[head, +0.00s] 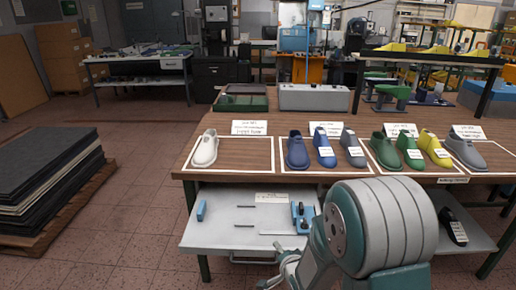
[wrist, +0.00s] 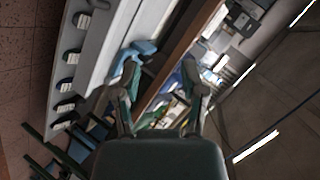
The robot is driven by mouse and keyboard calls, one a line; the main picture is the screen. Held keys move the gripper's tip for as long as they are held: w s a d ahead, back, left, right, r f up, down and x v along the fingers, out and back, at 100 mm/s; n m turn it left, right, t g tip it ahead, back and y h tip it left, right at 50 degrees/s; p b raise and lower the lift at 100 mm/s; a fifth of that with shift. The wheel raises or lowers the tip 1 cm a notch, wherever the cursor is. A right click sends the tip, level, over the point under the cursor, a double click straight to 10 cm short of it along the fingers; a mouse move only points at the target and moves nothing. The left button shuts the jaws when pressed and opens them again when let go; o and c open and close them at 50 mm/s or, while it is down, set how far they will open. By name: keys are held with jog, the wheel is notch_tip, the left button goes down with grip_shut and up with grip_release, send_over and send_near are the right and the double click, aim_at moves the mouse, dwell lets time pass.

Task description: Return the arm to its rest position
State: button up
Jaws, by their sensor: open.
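My gripper (wrist: 160,84) is open, with its two fingers apart and nothing between them in the wrist view. In the head view my gripper (head: 281,270) shows only in part at the bottom, in front of the workbench's lower shelf, and my large grey and teal arm joint hides some of the bench front. The shoe lasts stand on the bench top: a white one (head: 205,149) alone at left, blue ones (head: 297,151), green ones (head: 385,150), a yellow one (head: 434,148) and a grey one (head: 465,152). The gripper is apart from all of them.
The wooden workbench (head: 228,178) has a pale lower shelf (head: 220,232) with blue tools and a dark labelled last (head: 453,226). A stack of dark sheets (head: 45,180) lies on a pallet at left. The tiled floor between is clear.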

jog(key=s+d+r+n+g+h, duration=0.1)
jog(key=s+d+r+n, duration=0.25)
jog(key=r, duration=0.55)
jog(key=s+d+r+n+g, duration=0.1)
jog(key=s+r, duration=0.3)
jog(key=s, duration=0.4)
jog(key=s+d+r+n+g+h, duration=0.1)
jog(key=s+d+r+n+g, duration=0.1)
jog(key=s, duration=0.6)
jog(key=s+d+r+n+g, duration=0.2)
jog(key=s+r+n, duration=0.1)
jog(key=s+r, duration=0.3)
jog(key=shift+s+r+g+h, duration=0.3)
jog(key=shift+s+h, duration=0.1)
jog(key=shift+s, duration=0.5)
